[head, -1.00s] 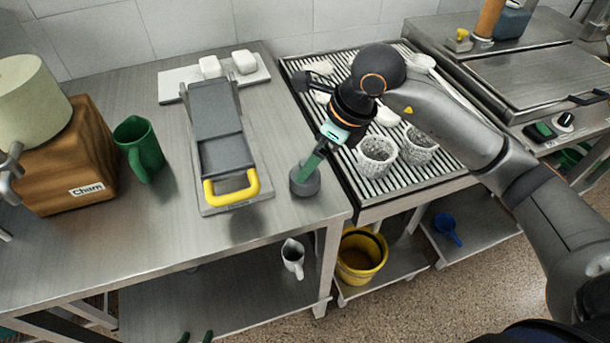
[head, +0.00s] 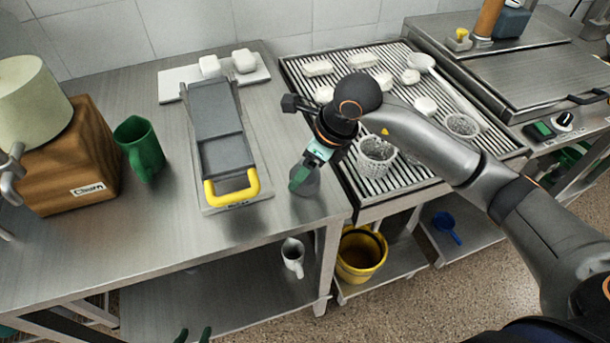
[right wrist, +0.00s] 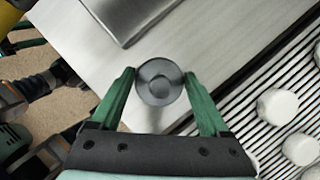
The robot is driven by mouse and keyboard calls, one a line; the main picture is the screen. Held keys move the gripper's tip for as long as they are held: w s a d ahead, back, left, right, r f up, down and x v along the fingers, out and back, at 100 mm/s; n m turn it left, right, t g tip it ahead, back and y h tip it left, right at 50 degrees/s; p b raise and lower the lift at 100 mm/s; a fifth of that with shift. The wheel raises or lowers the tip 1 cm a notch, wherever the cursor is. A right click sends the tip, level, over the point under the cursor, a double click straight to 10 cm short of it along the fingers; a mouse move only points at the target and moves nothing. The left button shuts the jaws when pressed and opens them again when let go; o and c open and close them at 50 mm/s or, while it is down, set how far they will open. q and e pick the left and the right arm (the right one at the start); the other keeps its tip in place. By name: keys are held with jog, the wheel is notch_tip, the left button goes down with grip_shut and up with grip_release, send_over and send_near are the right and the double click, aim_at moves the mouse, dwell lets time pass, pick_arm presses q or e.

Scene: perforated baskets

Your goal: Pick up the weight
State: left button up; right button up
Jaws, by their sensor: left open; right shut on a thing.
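The weight (head: 311,186) is a small dark grey round piece near the front right corner of the steel table. In the right wrist view, the weight (right wrist: 159,82) shows from above as a disc with a round knob. My right gripper (head: 303,178) points down at the weight, its green fingers on either side, shut on it. The fingers partly hide the weight in the head view. I see no clear gap under it. My left gripper (head: 194,335) shows only as two green fingertips apart at the bottom edge, open and empty.
A grey press with a yellow handle (head: 232,190) stands left of the weight. A green cup (head: 140,148) and a wooden churn box (head: 75,165) are further left. Right of the weight, a slatted rack (head: 350,185) holds perforated baskets (head: 376,158) and white pieces.

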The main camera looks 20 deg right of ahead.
grip_shut()
jog(key=shift+w+r, duration=0.1)
jog(key=shift+r, duration=0.05)
dwell(0.4)
jog(key=shift+r, duration=0.5)
notch_tip(320, 180, up, 2)
jog(key=s+d+r, duration=0.2)
jog(key=s+r, duration=0.3)
jog(key=s, duration=0.1)
jog(key=s+d+r+b, duration=0.1)
jog(key=s+d+r, duration=0.1)
jog(key=s+r, duration=0.3)
jog(key=shift+s+d, duration=0.25)
jog(key=shift+s, duration=0.95)
